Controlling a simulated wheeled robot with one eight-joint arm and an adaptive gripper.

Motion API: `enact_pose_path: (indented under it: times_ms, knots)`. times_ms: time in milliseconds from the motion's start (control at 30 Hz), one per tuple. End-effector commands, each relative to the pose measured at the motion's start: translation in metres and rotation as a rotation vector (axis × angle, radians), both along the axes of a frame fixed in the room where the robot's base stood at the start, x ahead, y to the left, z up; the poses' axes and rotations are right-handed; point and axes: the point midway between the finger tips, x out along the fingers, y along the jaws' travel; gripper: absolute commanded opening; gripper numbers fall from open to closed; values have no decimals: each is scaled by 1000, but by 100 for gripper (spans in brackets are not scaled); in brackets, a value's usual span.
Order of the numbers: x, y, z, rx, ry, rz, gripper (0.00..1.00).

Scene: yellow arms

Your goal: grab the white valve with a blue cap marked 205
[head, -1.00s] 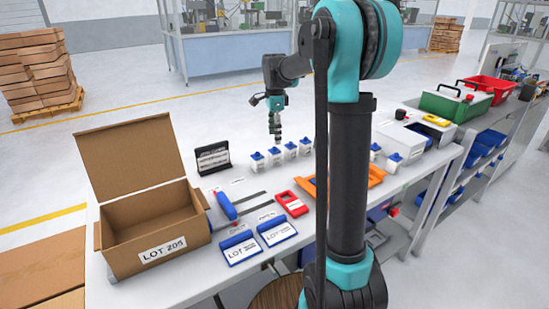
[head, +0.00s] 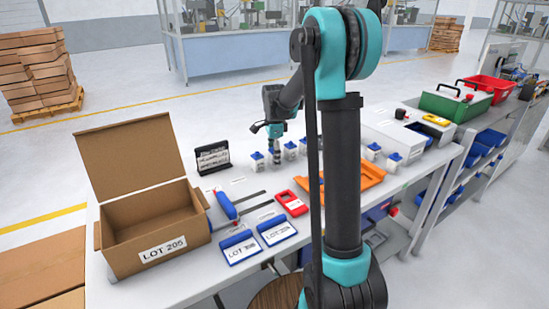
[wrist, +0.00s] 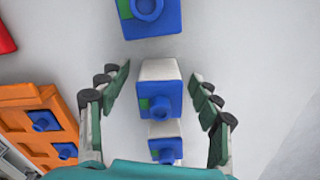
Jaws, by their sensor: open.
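White valves with blue caps stand in a row at the back of the table; one (head: 257,162) is at the row's left end and another (head: 290,151) is right of my gripper (head: 276,159). In the wrist view my gripper (wrist: 161,76) is open, with a finger on each side of a white valve with a blue cap (wrist: 159,97). The fingers look apart from it. A second valve (wrist: 165,145) is close below it in the picture, and a third (wrist: 150,17) is at the top. No 205 is legible on any cap.
An open carton (head: 150,222) labelled LOT 205 stands at the table's left. An orange tray (head: 368,176) lies right of the row, partly behind my arm. A dark sign (head: 212,156), a red device (head: 291,202) and blue-edged label cards (head: 240,248) are nearby.

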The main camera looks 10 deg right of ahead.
Motion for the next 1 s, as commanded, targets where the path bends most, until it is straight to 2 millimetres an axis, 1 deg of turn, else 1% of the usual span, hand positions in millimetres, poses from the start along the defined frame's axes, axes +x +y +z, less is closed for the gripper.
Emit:
enact_pose_path:
  times_ms: [100, 500, 600, 867, 1000]
  knots:
    - [0, 0, 0, 0, 0, 0, 63]
    - [0, 0, 0, 0, 0, 0, 13]
    - [0, 0, 1, 0, 0, 0, 3]
    - [0, 0, 2, 0, 0, 0, 3]
    - [0, 0, 9, 0, 0, 0, 3]
